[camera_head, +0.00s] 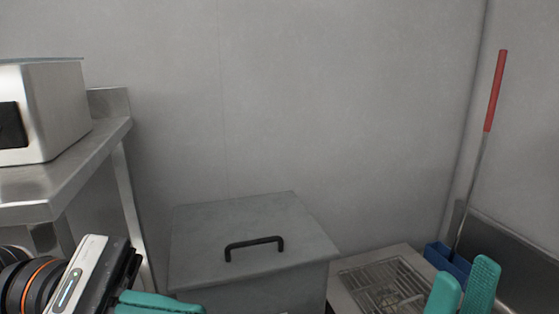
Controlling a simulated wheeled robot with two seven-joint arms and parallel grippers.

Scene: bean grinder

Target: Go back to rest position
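My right gripper (463,281) shows at the bottom right as two teal fingers pointing up. They stand apart with a narrow gap, and nothing shows between them. My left gripper (160,303) is at the bottom left, below the steel table. Its teal finger part is cut off by the lower edge, so its opening is hidden. No bean grinder that I can make out is in view.
A grey metal box (205,248) with a black-handled lid stands at the centre. A steel table (75,168) with a boxy appliance (62,105) is at left. A grated basin (385,285) and a blue holder (440,256) with a red-handled tool (496,90) are at right.

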